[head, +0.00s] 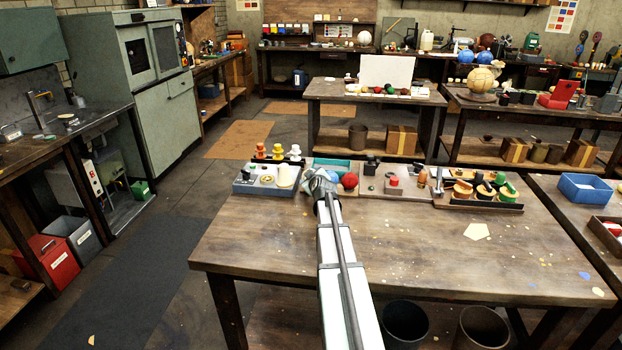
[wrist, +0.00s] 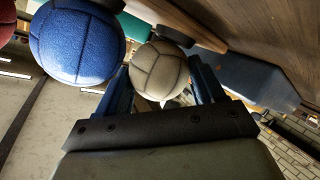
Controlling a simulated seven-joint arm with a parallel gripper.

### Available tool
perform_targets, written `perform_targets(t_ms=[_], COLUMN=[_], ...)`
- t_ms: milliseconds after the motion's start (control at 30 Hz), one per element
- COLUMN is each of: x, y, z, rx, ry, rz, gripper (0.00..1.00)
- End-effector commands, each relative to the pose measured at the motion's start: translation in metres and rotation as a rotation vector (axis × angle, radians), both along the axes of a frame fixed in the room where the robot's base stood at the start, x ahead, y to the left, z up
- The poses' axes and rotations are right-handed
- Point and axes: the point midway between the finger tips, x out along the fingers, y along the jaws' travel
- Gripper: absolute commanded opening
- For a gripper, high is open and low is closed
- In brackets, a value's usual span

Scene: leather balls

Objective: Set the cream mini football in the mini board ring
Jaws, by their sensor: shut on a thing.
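The cream mini football (wrist: 159,70) is a pale panelled ball between the two fingers of my gripper (wrist: 160,82) in the wrist view. My gripper is shut on it. In the head view my gripper (head: 320,182) is over the back of the near table, and it hides the ball. A blue ball (wrist: 77,45) sits just left of the cream ball in the wrist view. A dark round rim (wrist: 180,36) lies just beyond the cream ball; I cannot tell whether it is the mini board ring or whether they touch.
A red ball (head: 349,180) is right of my gripper. A blue-grey board (head: 248,186) with small pieces lies to the left. A grey board (head: 393,193) and a dark tray (head: 485,206) stand to the right. The front of the wooden table (head: 430,265) is mostly clear.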

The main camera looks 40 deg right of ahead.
Motion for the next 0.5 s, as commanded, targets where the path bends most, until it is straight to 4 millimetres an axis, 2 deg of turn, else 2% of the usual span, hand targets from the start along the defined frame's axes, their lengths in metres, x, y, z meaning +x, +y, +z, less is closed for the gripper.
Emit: perform_targets(t_ms=[400,433,500], x=[0.0001,0.0001,0.0001], y=[-0.0001,-0.0001,0.0000], z=[-0.0034,-0.0034,-0.0033], rx=[0.000,0.000,-0.001], ry=[-0.002,-0.002,-0.001], rz=[-0.001,-0.001,0.000], gripper=[0.34,0.70,0.76])
